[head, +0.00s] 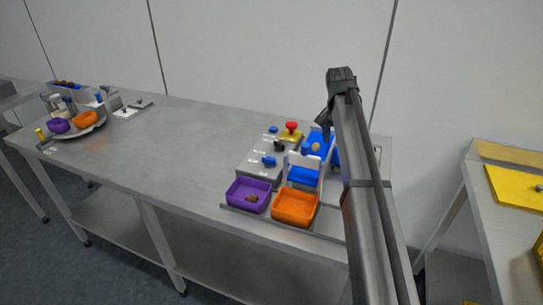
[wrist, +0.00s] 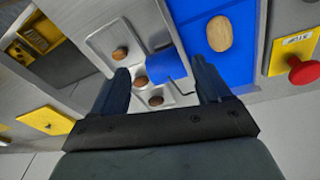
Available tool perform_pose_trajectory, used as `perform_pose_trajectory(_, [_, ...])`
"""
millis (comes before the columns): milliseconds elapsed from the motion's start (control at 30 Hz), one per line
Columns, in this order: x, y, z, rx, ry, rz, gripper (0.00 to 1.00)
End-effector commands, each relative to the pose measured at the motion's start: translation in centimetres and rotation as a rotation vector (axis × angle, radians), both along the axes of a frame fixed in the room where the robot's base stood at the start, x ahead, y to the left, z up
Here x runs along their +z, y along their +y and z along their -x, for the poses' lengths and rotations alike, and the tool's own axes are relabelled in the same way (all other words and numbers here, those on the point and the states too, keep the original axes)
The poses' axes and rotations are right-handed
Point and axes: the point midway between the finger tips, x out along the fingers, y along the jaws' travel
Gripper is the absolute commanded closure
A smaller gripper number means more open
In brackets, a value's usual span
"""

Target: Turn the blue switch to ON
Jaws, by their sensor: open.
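A blue switch (head: 268,160) sits on the front part of a grey sloped panel (head: 252,166) in the head view. Its exact setting is too small to read. A dark knob (head: 279,145) and a smaller blue knob (head: 273,129) are farther back on the same panel. My gripper (head: 325,121) is above the blue stand, to the right of and behind the blue switch, apart from it. In the wrist view my gripper (wrist: 160,85) is open, with nothing held between its fingers. The blue switch does not show in the wrist view.
A red button (head: 291,126) stands behind the panel; it also shows in the wrist view (wrist: 302,72). Purple (head: 236,192) and orange (head: 283,212) trays stand in front. The table's middle (head: 180,150) is clear.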

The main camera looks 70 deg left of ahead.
Motion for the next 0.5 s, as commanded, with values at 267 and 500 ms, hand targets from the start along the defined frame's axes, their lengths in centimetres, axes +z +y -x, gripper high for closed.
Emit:
perform_pose_trajectory(267, [5.0, 7.2, 14.3, 0.185, 0.111, 0.012, 0.23])
perform_pose_trajectory(500, [6.8, 8.8, 19.9, 0.256, 0.153, 0.023, 0.23])
